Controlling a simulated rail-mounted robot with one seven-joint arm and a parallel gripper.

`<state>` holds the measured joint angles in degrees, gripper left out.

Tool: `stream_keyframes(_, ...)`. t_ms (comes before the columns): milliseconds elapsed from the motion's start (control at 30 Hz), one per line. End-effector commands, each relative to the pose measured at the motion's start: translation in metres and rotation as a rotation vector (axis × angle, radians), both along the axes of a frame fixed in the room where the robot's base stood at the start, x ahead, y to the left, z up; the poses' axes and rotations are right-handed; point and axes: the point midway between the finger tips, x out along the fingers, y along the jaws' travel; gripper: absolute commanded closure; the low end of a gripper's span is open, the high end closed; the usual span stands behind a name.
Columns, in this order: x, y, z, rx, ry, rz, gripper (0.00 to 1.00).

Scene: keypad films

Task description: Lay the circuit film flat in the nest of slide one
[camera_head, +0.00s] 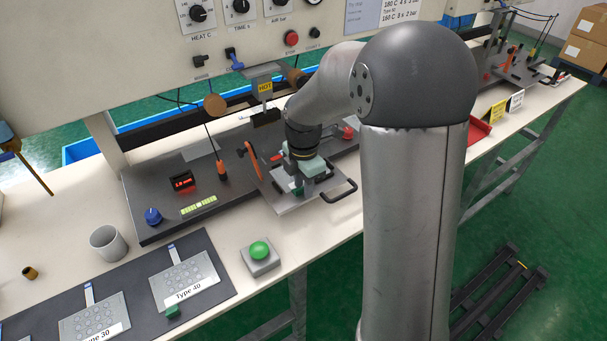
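My gripper (298,186) points down over a flat grey metal slide (290,208) with a black handle (341,191) at its front right. The gripper's pale green body hides much of the slide's middle, so I cannot make out the nest or a film in it. A small dark green piece shows near the fingertips. I cannot tell whether the fingers are open or shut, or whether they hold anything. A second station with an orange lever (500,77) stands farther right, partly hidden by my arm. No number on either slide is readable.
Grey dotted panels labelled Type 30 (92,315) and Type 40 (183,278) lie on a dark mat (215,262). A green button box (260,258), grey cup (107,243) and blue knob (153,216) are nearby. A HOT-marked press head (265,87) hangs behind the slide; an orange lever (250,160) stands left.

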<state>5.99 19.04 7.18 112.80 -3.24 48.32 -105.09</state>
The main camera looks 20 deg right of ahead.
Motion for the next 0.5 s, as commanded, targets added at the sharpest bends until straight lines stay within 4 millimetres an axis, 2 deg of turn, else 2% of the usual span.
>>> stream_keyframes(167,0.001,0.000,0.020,0.001,-0.005,-0.001,0.71)
stream_keyframes(500,0.001,0.000,0.101,0.000,-0.007,-0.001,0.71)
